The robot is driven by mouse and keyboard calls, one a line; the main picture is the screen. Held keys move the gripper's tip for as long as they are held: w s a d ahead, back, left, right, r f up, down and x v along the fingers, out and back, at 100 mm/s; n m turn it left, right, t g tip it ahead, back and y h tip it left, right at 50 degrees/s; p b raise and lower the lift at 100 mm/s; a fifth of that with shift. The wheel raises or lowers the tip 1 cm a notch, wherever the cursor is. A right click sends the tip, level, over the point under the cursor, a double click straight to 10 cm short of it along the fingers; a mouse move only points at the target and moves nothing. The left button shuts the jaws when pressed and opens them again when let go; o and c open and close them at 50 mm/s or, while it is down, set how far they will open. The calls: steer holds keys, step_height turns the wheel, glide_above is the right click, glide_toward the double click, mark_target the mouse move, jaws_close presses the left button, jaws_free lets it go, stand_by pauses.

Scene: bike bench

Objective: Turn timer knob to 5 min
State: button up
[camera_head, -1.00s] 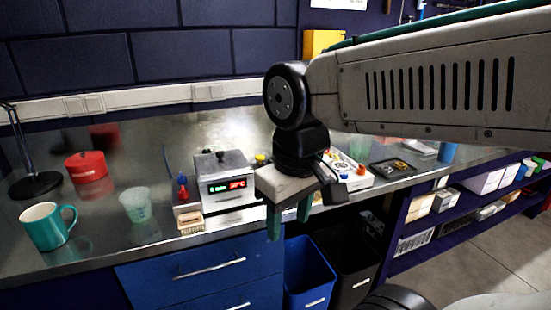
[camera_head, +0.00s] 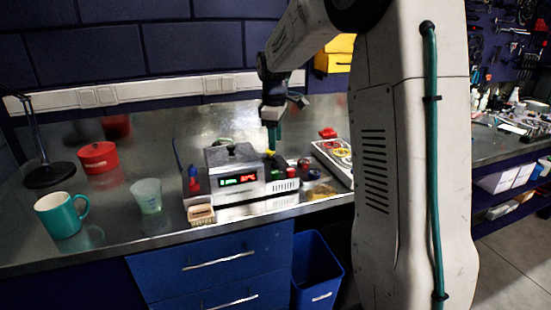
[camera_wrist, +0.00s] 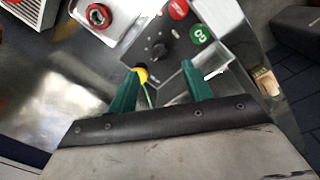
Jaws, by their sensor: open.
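A grey lidded machine (camera_head: 233,160) with a green and red lit display (camera_head: 238,179) stands on the bench. A panel with a black round knob (camera_wrist: 158,50), a red button (camera_wrist: 178,9) and a green button (camera_wrist: 200,34) shows in the wrist view. I cannot read the knob's setting. My gripper (camera_head: 272,139) is over the right end of the machine, pointing down. In the wrist view my gripper (camera_wrist: 162,82) is open, its green fingers apart near the knob panel. A yellow-capped part (camera_wrist: 140,72) shows beside the left finger. The knob appears beyond the fingertips, not between them.
A brush (camera_head: 201,214) lies in front of the machine, with a clear cup (camera_head: 147,196), teal mug (camera_head: 61,215) and red tin (camera_head: 98,156) to the left. A white tray (camera_head: 335,158) lies to the right. My arm hides the right bench part.

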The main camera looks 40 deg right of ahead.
mark_target(276, 159)
step_height(276, 159, down, 7)
steer(key=shift+w+d+f, duration=0.1)
steer(key=shift+d+f, duration=0.05)
steer(key=shift+f, duration=0.05)
stand_by(0.3)
steer(key=c, duration=1)
